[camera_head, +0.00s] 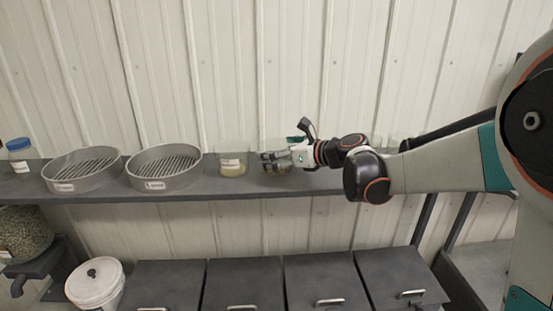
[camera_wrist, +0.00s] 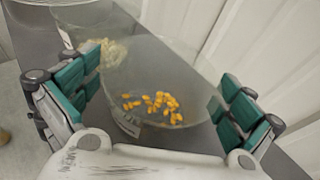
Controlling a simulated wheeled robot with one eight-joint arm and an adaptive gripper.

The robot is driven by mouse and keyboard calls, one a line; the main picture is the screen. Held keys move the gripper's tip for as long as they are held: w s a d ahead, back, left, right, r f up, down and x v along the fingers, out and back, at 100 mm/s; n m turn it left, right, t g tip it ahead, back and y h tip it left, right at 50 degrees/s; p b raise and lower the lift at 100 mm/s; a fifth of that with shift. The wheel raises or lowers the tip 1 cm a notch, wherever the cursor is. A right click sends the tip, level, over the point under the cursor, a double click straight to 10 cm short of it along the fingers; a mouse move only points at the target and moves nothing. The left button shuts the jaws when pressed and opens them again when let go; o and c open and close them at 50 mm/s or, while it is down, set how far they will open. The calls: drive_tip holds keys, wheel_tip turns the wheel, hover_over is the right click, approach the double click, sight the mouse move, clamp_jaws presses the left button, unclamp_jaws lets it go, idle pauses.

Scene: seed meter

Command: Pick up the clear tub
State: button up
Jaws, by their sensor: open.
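A clear tub (camera_wrist: 150,72) with some yellow kernels in its bottom stands on the grey shelf (camera_wrist: 190,62). In the head view this tub (camera_head: 277,167) is partly hidden by my gripper (camera_head: 283,153). In the wrist view my gripper (camera_wrist: 160,98) is open, with its teal-padded fingers on either side of the tub. I cannot tell whether either pad touches it. A second clear tub (camera_head: 233,163) with pale contents and a white label stands just to the left; it also shows behind the first in the wrist view (camera_wrist: 98,45).
Two round metal sieves (camera_head: 165,168) (camera_head: 82,170) and a blue-lidded jar (camera_head: 19,156) stand further left on the shelf. The ribbed wall (camera_head: 240,70) is close behind. Below are dark lidded bins (camera_head: 245,275) and a white bucket (camera_head: 95,284).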

drive_tip(key=c, duration=0.9)
drive_tip(key=shift+c, duration=0.2)
drive_tip(key=shift+r, duration=0.1)
